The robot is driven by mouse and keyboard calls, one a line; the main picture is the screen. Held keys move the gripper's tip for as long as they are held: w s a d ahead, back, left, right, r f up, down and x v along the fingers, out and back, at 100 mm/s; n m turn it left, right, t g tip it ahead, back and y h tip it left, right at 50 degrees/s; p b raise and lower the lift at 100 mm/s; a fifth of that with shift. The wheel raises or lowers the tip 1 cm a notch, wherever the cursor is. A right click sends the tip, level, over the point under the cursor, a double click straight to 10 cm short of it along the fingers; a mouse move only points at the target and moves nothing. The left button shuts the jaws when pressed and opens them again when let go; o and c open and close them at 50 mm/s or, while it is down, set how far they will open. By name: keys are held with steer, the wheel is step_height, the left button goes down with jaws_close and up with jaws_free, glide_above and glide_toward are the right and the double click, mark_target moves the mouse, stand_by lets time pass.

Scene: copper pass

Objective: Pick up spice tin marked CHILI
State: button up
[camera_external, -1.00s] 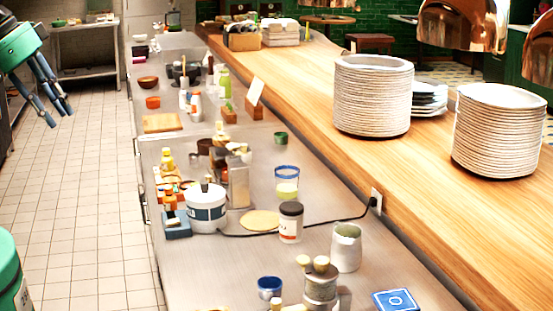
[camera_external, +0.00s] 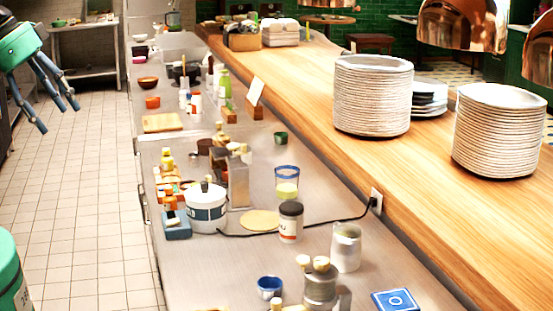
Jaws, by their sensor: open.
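My gripper (camera_external: 57,118) hangs in the air at the upper left, over the tiled floor. Its fingers are spread, point down, and hold nothing. It is well left of the steel counter (camera_external: 225,280). A white jar with a dark lid and an orange-red band (camera_external: 290,228) stands upright on the counter, right of a white tub. It may be the chili tin, but its lettering is too small to read for sure. Several small bottles and jars (camera_external: 168,162) stand at the counter's left edge, and their labels cannot be read.
Around the jar stand a white tub (camera_external: 206,212), a glass with yellow contents (camera_external: 287,190), a metal canister (camera_external: 346,250) and a tan disc (camera_external: 260,220). A black cable runs to a wall socket (camera_external: 376,200). Plate stacks (camera_external: 372,100) stand on the wooden pass.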

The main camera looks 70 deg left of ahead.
stand_by(0.3)
steer(key=w+a+r+n+g+p, duration=0.15)
steer(key=w+p, duration=0.25)
steer(key=w, duration=1.1)
steer(key=w+r+n+g+p, duration=0.15)
steer(key=w+p, duration=0.25)
steer(key=w, duration=1.1)
steer(key=w+a+f+n+g+p, duration=0.1)
steer(key=w+f+p, duration=0.1)
steer(key=w+f, duration=0.5)
steer(key=w+a+f+n+p, duration=0.1)
steer(key=w+f+n+p, duration=0.1)
steer(key=w+f, duration=0.5)
steer(key=w+a+f+n+g+p, duration=0.1)
steer(key=w+f+p, duration=0.1)
steer(key=w+f, duration=0.6)
steer(key=shift+a+f+g, duration=0.2)
steer(key=shift+f+g, duration=0.1)
steer(key=shift+f, duration=1.05)
steer(key=shift+s+f+p, duration=0.1)
steer(key=shift+p, duration=0.2)
